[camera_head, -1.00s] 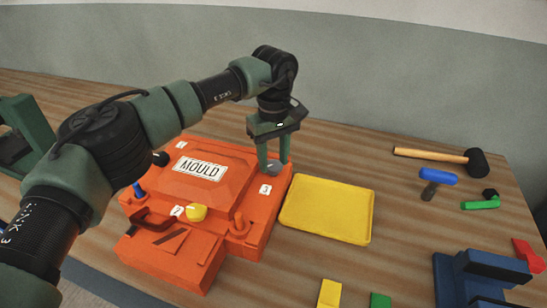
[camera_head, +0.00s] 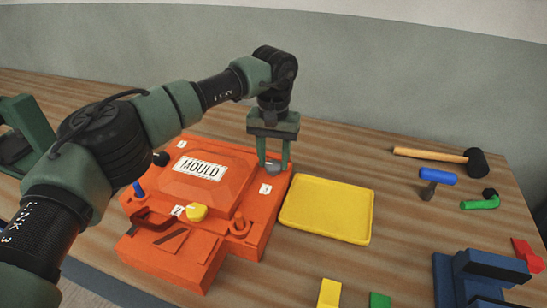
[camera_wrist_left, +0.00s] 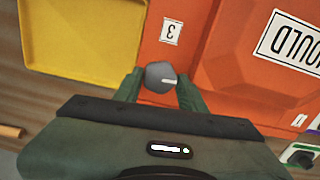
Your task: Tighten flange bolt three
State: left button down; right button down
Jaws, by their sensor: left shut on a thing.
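The orange mould (camera_head: 205,185) lies on the wooden bench, with a white MOULD plate on its lid. Flange bolt three, a grey round-headed knob (camera_head: 273,169), stands at the mould's back right corner beside the label 3 (camera_head: 265,189). My left gripper (camera_head: 273,167) points down and is shut on this knob. In the left wrist view the grey knob (camera_wrist_left: 160,76) sits between the two green fingers, and a pale line on its head points right. My right gripper is out of view.
A yellow tray (camera_head: 327,207) lies empty just right of the mould. A mallet (camera_head: 440,156), a blue-handled tool (camera_head: 437,177), a green piece (camera_head: 480,204) and a blue block-shaped fixture (camera_head: 480,278) are further right. My left arm crosses above the mould's left side.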

pick_arm(q)
jog(key=shift+w+r+m, duration=0.15)
jog(key=shift+r+m, duration=0.05)
jog(key=shift+m, duration=0.1)
jog(key=c, duration=0.9)
grip_release()
jog(key=shift+c, duration=0.2)
jog(key=shift+o, duration=0.5)
jog(key=shift+f, duration=0.15)
jog(key=shift+f, duration=0.1)
